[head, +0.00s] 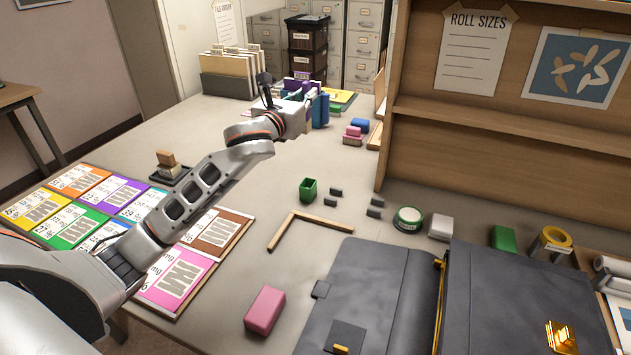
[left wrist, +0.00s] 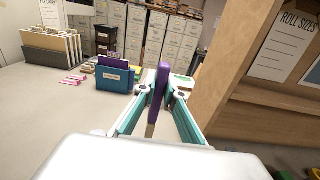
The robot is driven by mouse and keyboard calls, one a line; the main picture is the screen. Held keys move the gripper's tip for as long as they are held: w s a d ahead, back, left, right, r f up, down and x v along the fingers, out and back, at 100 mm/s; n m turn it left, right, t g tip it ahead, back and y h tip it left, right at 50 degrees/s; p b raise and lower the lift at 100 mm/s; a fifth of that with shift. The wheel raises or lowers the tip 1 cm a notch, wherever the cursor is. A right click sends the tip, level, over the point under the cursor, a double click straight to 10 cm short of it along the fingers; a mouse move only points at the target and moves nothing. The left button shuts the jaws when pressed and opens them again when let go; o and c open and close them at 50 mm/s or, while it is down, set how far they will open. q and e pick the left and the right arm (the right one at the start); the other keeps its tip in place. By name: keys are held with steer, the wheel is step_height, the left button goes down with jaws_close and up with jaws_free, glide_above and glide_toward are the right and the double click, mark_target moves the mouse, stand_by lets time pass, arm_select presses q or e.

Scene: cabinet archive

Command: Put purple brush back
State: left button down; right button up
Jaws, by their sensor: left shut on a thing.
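A purple brush (left wrist: 158,85) stands upright between the fingers of my left gripper (left wrist: 161,97) in the left wrist view. The teal-lined fingers are shut on it, and a paler end shows below the purple part. In the head view my left gripper (head: 303,108) is over the far part of the table, beside a blue holder (head: 320,110); my wrist hides much of what is there. The blue holder (left wrist: 115,79) is left of the brush in the left wrist view, with purple and other coloured cards in it. My right gripper is not in view.
A file rack (head: 226,84) stands at the far left. Pink and blue blocks (head: 353,136) lie right of my gripper, near the wooden shelf (head: 480,130). A green cup (head: 308,190), wooden angle (head: 300,222) and dark case (head: 375,285) lie nearer.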

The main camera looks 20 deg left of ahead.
arm_select(q)
steer(key=shift+w+r, duration=0.1)
steer(key=shift+w, duration=0.1)
steer(key=shift+s, duration=0.2)
step_height(320, 180, down, 20)
steer(key=shift+r, duration=0.2)
stand_by(0.4)
steer(key=shift+w+f, duration=0.1)
steer(key=c, duration=2.1)
jaws_free()
steer(key=s+d, duration=0.1)
steer(key=s, duration=0.6)
steer(key=shift+s+d+f+b, duration=0.15)
steer(key=shift+s+f+b, duration=0.25)
steer(key=shift+b, duration=0.05)
